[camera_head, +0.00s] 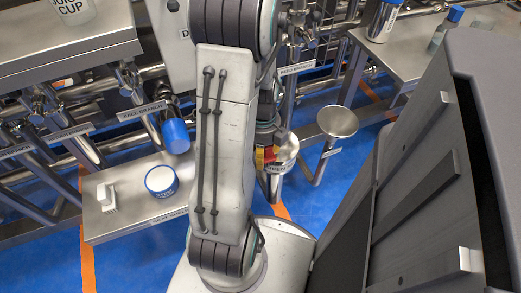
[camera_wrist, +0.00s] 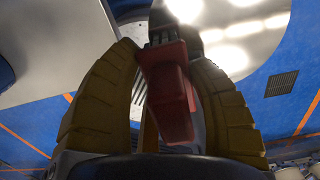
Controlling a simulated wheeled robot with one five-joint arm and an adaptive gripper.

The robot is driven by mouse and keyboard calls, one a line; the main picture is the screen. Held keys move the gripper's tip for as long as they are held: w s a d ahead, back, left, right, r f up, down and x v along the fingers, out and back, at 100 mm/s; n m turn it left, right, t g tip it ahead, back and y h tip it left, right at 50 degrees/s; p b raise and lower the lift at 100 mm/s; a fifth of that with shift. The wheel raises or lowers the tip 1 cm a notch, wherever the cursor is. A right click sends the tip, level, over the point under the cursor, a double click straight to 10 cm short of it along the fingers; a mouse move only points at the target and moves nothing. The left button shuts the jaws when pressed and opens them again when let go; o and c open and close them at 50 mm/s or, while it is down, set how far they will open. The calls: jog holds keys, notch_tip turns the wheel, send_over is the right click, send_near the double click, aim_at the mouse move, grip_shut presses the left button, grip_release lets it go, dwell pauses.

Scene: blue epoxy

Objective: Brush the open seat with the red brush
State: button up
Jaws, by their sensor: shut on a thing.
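My gripper (camera_head: 266,157) is shut on the red brush (camera_wrist: 172,90). Its yellow fingers (camera_wrist: 160,100) stand on both sides of the red block in the wrist view. The brush's dark bristles (camera_wrist: 168,32) point away from the wrist and overlap the edge of a bright round metal seat (camera_wrist: 235,45). I cannot tell whether they touch it. In the head view the round seat (camera_head: 286,150) shows just beside and behind my gripper, partly hidden by it. The brush shows there only as a small red patch (camera_head: 270,154).
A shallow metal dish on a stand (camera_head: 337,121) is to the right. Pipes line the back; a grey panel (camera_head: 425,170) fills the right.

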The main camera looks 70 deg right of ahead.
aim_at(295, 146)
jog(key=shift+s+d+r, duration=0.15)
jog(key=shift+s+d, duration=0.8)
jog(key=shift+s, duration=0.15)
jog(key=shift+s+d+p, duration=0.4)
jog(key=shift+s+d, duration=0.85)
jog(key=shift+s, duration=0.2)
jog(key=shift+s+d+p, duration=0.35)
jog(key=shift+s+d, duration=0.85)
jog(key=shift+s, duration=0.25)
jog(key=shift+r+p, duration=2.35)
jog(key=shift+r, duration=0.55)
jog(key=shift+r, duration=0.15)
notch_tip(295, 146, up, 3)
jog(key=shift+f+p, duration=0.15)
jog(key=shift+p, duration=1)
